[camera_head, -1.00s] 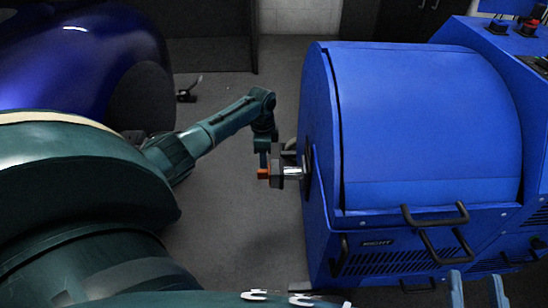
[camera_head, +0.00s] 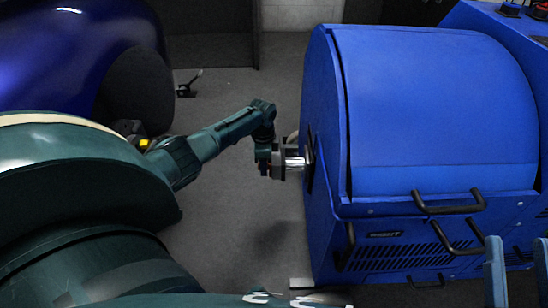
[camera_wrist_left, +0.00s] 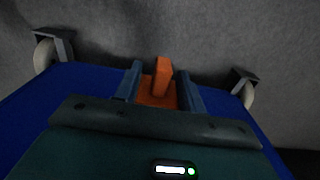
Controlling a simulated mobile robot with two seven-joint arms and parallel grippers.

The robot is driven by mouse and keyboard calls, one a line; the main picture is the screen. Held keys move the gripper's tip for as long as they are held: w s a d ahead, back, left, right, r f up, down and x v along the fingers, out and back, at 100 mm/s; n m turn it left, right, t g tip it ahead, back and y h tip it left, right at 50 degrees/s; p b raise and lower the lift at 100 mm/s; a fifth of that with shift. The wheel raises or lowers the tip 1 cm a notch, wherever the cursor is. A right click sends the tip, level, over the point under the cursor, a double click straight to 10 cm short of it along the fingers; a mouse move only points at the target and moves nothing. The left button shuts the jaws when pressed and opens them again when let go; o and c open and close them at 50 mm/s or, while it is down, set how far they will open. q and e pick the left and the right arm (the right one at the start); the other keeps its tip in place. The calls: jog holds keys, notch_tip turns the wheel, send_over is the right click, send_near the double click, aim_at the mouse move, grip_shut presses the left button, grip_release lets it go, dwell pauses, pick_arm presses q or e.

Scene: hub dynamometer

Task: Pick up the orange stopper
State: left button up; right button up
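The orange stopper (camera_wrist_left: 163,84) shows in the left wrist view as a block with a narrower upright part. It lies between the two fingers of my left gripper (camera_wrist_left: 161,84). These fingers are apart, with a gap beside the narrow part; firm contact with the wider part is not clear. In the head view my left gripper (camera_head: 263,166) is at the left end of a metal shaft (camera_head: 293,162), and almost all of the stopper is hidden there. My right gripper (camera_head: 519,268) shows at the lower right edge, its two fingers apart and nothing visible between them.
The large blue dynamometer (camera_head: 425,110) with black handles stands right of the shaft. A dark blue car (camera_head: 75,55) is at the upper left. Grey floor (camera_head: 240,220) is open between them. Two casters (camera_wrist_left: 48,52) (camera_wrist_left: 243,87) show in the wrist view.

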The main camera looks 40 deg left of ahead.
pick_arm(q)
grip_shut()
jog(key=shift+r+p, duration=0.2)
jog(key=shift+p, duration=0.25)
